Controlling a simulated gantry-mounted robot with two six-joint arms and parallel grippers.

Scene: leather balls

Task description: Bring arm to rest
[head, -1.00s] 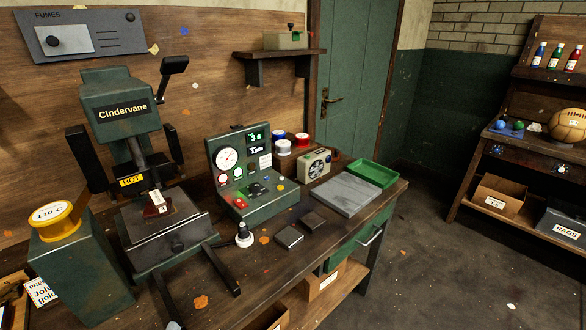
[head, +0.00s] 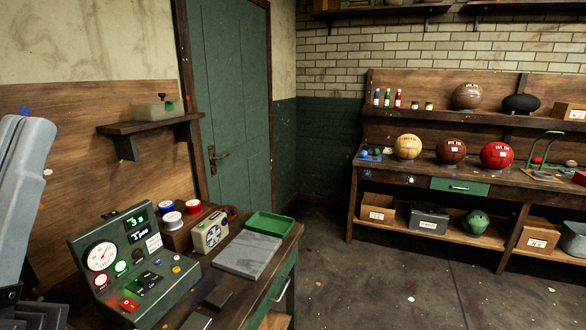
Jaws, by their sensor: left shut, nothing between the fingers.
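My left arm's pale grey link stands at the left edge of the head view. The dark part of my left gripper (head: 38,316) shows at the bottom left corner, partly cut off by the frame, and it is shut with nothing held. It is left of the green control box (head: 120,262) on the workbench; I cannot tell the gap between them. My right gripper is not in view.
The workbench holds a grey slab (head: 247,254), a green tray (head: 270,224), a small radio (head: 209,232) and several spools. A shelf unit with several balls, such as a red ball (head: 497,156), stands across open floor (head: 400,285).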

